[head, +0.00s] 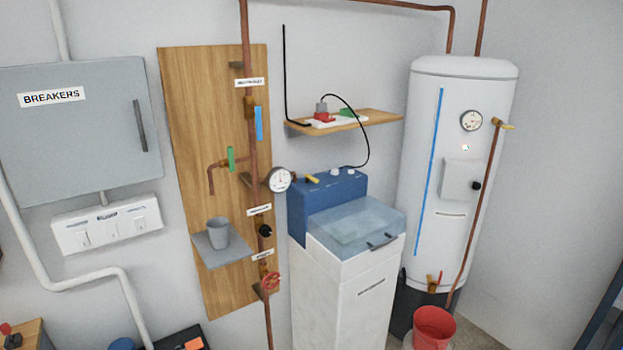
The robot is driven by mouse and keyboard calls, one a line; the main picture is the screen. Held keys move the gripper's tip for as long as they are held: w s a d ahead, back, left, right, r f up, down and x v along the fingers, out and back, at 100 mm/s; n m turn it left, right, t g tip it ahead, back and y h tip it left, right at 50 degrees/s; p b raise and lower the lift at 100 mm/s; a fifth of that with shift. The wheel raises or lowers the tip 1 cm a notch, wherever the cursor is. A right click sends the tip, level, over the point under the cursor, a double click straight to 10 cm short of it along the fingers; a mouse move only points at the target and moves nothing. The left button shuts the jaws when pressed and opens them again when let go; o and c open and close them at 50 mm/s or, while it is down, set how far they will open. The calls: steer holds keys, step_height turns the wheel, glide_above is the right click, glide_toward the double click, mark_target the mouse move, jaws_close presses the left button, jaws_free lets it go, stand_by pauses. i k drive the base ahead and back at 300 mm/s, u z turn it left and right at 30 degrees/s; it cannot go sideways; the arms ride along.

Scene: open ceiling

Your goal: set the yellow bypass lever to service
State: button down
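A small yellow lever (312,180) sits on the blue control head (340,186) of the white softener cabinet (345,290), at its upper left beside a round gauge (280,180). It looks roughly level, pointing a little down to the right. Its position markings are too small to read. Another small yellow-brown handle (507,125) is at the top of the copper pipe on the right side of the white tank (455,180). My gripper is not in view.
A wooden shelf (375,120) with a plug and black cord hangs above the cabinet. A wooden board (190,110) with copper pipes, valves and a grey cup (218,232) stands left. A red bucket (434,325) is at the tank's foot.

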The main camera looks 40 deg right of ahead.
mark_target(309, 177)
steer(key=u, duration=0.45)
steer(key=k, duration=1.35)
steer(key=u, duration=0.4)
steer(key=i, duration=1.7)
steer(key=z, duration=0.4)
